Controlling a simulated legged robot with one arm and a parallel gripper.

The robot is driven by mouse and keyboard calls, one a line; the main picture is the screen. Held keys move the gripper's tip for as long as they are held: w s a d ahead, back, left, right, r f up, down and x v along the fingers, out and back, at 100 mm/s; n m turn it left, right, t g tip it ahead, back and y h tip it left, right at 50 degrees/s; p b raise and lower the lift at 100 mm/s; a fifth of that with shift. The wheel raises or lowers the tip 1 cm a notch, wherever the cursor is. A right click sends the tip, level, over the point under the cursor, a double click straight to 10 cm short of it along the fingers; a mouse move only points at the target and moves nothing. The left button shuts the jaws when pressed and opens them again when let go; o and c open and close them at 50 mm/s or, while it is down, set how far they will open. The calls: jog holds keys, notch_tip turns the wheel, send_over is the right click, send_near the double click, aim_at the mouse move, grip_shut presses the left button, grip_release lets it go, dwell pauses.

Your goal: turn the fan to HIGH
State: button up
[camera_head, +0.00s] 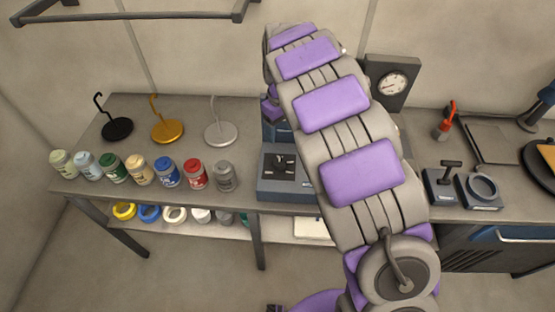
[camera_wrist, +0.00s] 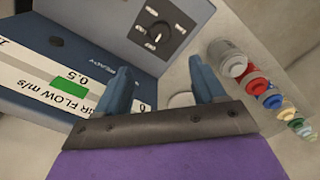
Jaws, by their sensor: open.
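The blue-grey fan control box (camera_head: 268,186) stands on the bench, partly hidden behind my arm. Its dark panel with a black knob (camera_head: 281,162) faces up. In the wrist view the box (camera_wrist: 112,22) is upper centre, and the knob (camera_wrist: 160,33) sits on its dark panel; labels there are too small to read. A display strip (camera_wrist: 28,72) reads AIR FLOW m/s, upside down, with 0.5 and a green bar. My gripper (camera_wrist: 164,84) is open, its two blue fingers apart with nothing between them. The knob lies beyond the fingertips, apart from them. My arm hides the gripper in the head view.
Several paint jars (camera_head: 165,172) line the bench left of the box, behind them stands with hooks (camera_head: 167,130). A gauge (camera_head: 392,84) stands behind my arm. Right are a black-handled device (camera_head: 443,185) and a ring fixture (camera_head: 481,188). A rail (camera_head: 130,18) hangs upper left.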

send_near(279, 162)
jog(key=f, duration=0.3)
jog(key=a+f+b, duration=0.1)
jog(key=f, duration=0.2)
jog(key=shift+a, duration=0.1)
jog(key=d+f, duration=0.1)
jog(key=f, duration=0.1)
jog(key=shift+d+f+b, duration=0.3)
jog(key=shift+d, duration=0.05)
jog(key=shift+d+f, duration=0.2)
jog(key=shift+d, duration=0.05)
jog(key=shift+a, duration=0.6)
jog(key=shift+c, duration=0.3)
jog(key=shift+a+f, duration=0.1)
jog(key=shift+a, duration=0.2)
jog(key=shift+c, duration=1.4)
jog(key=shift+d, duration=0.55)
jog(key=c, duration=0.5)
jog(key=shift+a, duration=0.15)
jog(key=shift+c, duration=1.1)
